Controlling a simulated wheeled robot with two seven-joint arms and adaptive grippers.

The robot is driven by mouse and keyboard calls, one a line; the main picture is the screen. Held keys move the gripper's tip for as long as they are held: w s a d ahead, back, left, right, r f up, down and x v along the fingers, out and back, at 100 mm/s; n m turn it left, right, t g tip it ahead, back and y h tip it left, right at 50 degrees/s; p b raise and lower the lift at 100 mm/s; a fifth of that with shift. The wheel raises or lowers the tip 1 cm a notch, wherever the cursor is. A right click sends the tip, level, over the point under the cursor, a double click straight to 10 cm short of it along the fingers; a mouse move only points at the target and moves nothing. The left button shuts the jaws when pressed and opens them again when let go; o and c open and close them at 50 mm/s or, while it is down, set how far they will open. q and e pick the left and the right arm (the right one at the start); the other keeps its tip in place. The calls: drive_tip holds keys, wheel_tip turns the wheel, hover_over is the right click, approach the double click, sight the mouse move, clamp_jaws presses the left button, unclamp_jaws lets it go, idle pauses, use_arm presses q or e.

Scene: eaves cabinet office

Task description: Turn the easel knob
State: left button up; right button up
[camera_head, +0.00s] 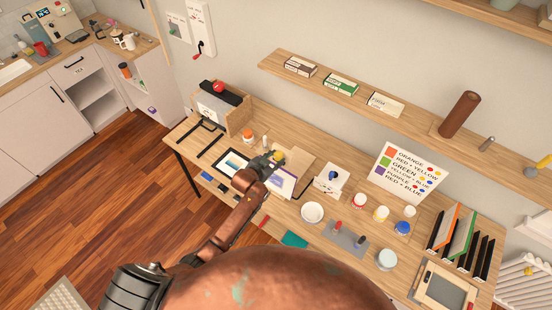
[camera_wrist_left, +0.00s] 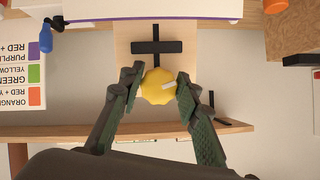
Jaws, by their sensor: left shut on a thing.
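The yellow easel knob (camera_head: 279,157) shows at the tip of my left gripper (camera_head: 267,163) in the head view. In the left wrist view the round yellow knob (camera_wrist_left: 155,84) with a pale mark sits between the two dark green fingers of my left gripper (camera_wrist_left: 158,90). The fingers are shut on it, one on each side. Behind the knob is the easel's light wooden panel (camera_wrist_left: 124,48) with a black cross-shaped piece (camera_wrist_left: 157,46). The knob hides part of this piece. My right gripper is not in view.
A white bowl (camera_head: 312,212), paint jars (camera_head: 381,213) and a colour-mixing board (camera_head: 409,172) stand to the right on the table. A wooden box (camera_head: 238,118) is at the back left. A wall shelf (camera_head: 420,118) runs above.

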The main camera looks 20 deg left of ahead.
use_arm(q)
drive_tip(key=n+h, duration=0.1)
drive_tip(key=n, duration=0.2)
drive_tip(key=shift+s+f+n+g, duration=0.1)
drive_tip(key=shift+n+g, duration=0.2)
drive_tip(key=shift+n, duration=0.1)
drive_tip(key=n+h, duration=0.1)
drive_tip(key=n, duration=0.2)
drive_tip(key=shift+d, duration=0.1)
drive_tip(key=n+h, duration=0.1)
drive_tip(key=n, duration=0.1)
drive_tip(key=shift+n, duration=0.4)
drive_tip(key=shift+o, duration=0.2)
drive_tip(key=shift+s+d+n+h+b, duration=0.1)
drive_tip(key=shift+n+h+b, duration=0.4)
drive_tip(key=shift+n, duration=0.6)
drive_tip(key=shift+c, duration=0.2)
drive_tip(key=shift+d, duration=0.1)
drive_tip(key=o, duration=1.2)
